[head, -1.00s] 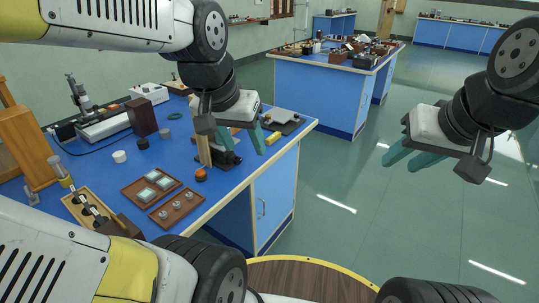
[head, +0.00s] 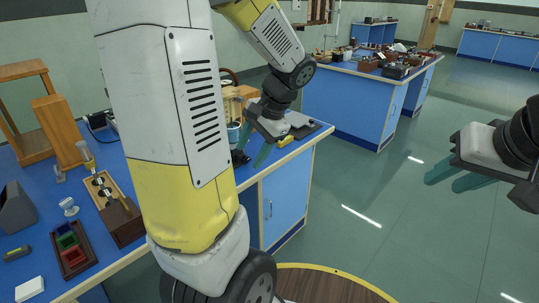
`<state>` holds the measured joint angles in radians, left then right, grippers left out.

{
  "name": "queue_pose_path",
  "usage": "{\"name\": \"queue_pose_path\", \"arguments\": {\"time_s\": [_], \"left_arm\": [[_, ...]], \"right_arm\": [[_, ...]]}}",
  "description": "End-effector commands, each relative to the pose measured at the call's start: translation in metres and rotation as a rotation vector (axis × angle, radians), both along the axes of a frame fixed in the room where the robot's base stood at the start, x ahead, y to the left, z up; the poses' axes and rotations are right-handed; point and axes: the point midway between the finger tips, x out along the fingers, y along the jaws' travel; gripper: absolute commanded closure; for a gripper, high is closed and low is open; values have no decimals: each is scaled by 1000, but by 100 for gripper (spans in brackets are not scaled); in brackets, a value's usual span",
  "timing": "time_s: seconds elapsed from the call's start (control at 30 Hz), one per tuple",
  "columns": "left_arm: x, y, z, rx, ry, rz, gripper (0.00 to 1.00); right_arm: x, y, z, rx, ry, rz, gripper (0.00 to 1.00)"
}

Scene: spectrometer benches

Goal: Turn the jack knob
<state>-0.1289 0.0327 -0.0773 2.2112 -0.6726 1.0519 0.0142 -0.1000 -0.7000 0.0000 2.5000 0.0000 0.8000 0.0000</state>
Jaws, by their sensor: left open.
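My right gripper (head: 455,180) is open and empty, out over the floor to the right of the bench. My left arm hides much of the bench middle.
A yellow object (head: 285,141) lies by the bench's right edge. A wooden stand (head: 59,130), a wooden tray (head: 104,185) and a dark tray of coloured blocks (head: 74,250) are on the left. Another cluttered bench (head: 345,103) stands behind. The floor on the right is clear.

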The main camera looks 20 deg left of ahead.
Motion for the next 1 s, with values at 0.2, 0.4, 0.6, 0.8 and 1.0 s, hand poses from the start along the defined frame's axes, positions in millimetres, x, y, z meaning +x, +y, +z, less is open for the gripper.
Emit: {"name": "queue_pose_path", "arguments": {"time_s": [0.2,0.4,0.6,0.8,1.0], "left_arm": [[50,46,-43,293,224,-149,46],[103,78,-86,570,399,-319,46],[157,90,-139,847,539,-526,46],[202,82,-200,1088,620,-741,46],[221,70,-237,1213,642,-869,46]], "right_arm": [[0,0,0,0,0,0,64],[0,0,0,0,0,0,64],[0,0,0,0,0,0,64],[0,0,0,0,0,0,64],[0,0,0,0,0,0,64]]}}
